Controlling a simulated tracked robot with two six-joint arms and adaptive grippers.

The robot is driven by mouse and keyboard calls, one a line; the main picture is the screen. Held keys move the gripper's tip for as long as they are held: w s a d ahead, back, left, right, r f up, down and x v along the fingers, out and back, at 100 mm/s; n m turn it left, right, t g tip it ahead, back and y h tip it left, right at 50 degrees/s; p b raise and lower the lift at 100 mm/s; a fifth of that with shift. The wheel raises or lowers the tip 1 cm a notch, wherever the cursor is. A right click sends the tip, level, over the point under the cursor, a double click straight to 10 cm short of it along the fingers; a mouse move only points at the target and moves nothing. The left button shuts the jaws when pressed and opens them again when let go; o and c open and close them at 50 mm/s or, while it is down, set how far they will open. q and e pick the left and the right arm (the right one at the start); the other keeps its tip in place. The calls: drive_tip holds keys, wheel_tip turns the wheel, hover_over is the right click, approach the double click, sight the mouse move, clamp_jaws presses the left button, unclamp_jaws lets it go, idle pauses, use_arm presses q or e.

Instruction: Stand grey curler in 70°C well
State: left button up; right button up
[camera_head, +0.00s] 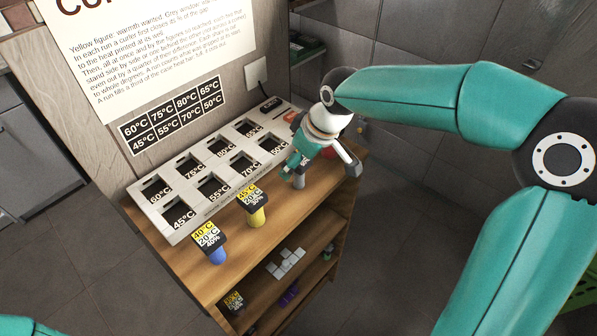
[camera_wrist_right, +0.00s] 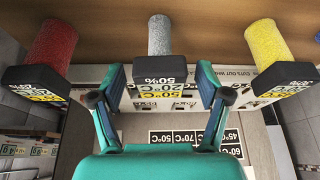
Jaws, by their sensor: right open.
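The grey curler (camera_head: 300,180) stands on the wooden shelf top in front of the heater block, partly hidden by my right gripper (camera_head: 320,168). In the right wrist view the grey curler (camera_wrist_right: 159,35) has a dark head marked 20°C and 50%. My right gripper (camera_wrist_right: 161,82) is open there, one finger on each side of that head. Contact cannot be told. The 70°C well (camera_head: 242,161) is in the front row of the white heater block (camera_head: 176,232), and its opening looks empty. My left gripper is out of view.
A yellow curler (camera_head: 257,214) and a blue curler (camera_head: 217,256) stand left of the grey one. A red curler (camera_wrist_right: 54,40) stands on its other side in the wrist view. A sign (camera_head: 160,50) rises behind the block. Lower shelves hold small items.

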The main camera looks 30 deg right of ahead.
drive_tip(key=c, duration=1.3)
drive_tip(key=shift+r, duration=0.15)
